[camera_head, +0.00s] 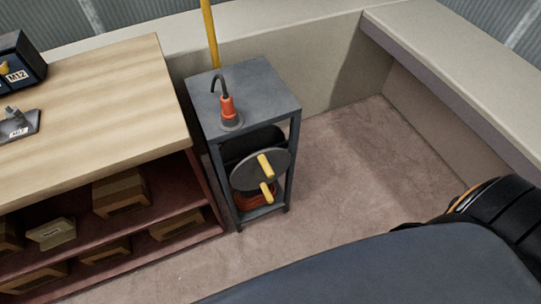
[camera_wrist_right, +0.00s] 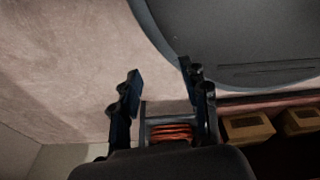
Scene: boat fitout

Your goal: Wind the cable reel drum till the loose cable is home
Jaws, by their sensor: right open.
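The cable reel stand (camera_head: 268,84) is a dark grey open frame beside the workbench. Its reel drum (camera_head: 247,177) has a grey disc facing outward with two yellow pegs, an upper one (camera_head: 264,165) and a lower one (camera_head: 267,191). Orange loose cable (camera_head: 258,202) lies coiled at the stand's bottom; orange coils also show in the right wrist view (camera_wrist_right: 170,132). An orange plug (camera_head: 227,107) with a black lead stands on the stand's top. My right gripper (camera_wrist_right: 160,74) is open, with nothing between its fingertips, apart from the stand. My left gripper is out of view.
A wooden workbench (camera_head: 100,100) with boxes on its lower shelves stands left of the stand. A yellow pole (camera_head: 210,35) rises behind the stand. A pale bench ledge (camera_head: 460,65) runs along the right. The carpeted floor (camera_head: 345,165) right of the stand is clear.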

